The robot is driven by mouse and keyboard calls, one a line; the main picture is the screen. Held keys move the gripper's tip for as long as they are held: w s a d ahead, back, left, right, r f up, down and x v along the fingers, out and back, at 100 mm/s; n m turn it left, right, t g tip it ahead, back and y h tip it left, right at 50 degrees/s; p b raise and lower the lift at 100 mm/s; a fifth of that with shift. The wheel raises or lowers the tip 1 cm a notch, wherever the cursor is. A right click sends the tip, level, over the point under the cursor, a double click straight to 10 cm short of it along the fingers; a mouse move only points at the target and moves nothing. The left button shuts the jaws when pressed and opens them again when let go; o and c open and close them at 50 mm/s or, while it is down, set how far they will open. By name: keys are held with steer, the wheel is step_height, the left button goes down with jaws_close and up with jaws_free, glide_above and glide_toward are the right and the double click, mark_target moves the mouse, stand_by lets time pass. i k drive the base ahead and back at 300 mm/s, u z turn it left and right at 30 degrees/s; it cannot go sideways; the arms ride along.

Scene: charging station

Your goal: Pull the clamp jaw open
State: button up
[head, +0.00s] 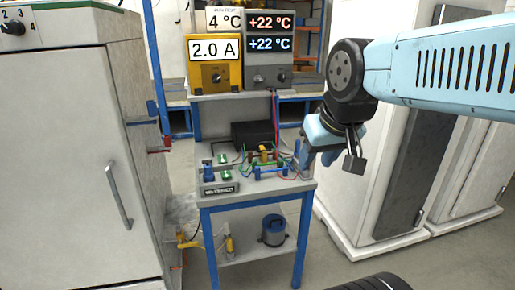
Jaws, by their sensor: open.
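My gripper (318,158) hangs over the right side of a small blue-framed bench (306,186), with its fingers pointing down. It is open, and I see nothing held in it. A small fixture with blue, green and yellow parts (264,164) sits on the bench top, left of my gripper and apart from it. A blue block-like device (208,172) stands at the bench's front left. I cannot tell which of these small parts is the clamp jaw. My gripper hides part of the bench's right edge.
A white cabinet with a handle (120,195) stands at left. Tall white cabinets (375,190) stand close behind my arm at right. A yellow 2.0 A unit (214,62) and grey temperature display (268,75) sit behind the bench. A blue-grey pot (273,231) is on the lower shelf.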

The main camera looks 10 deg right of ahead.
mark_target(262, 149)
steer(key=k, duration=0.5)
steer(key=z, duration=0.35)
steer(key=i, duration=1.35)
steer(key=u, duration=0.35)
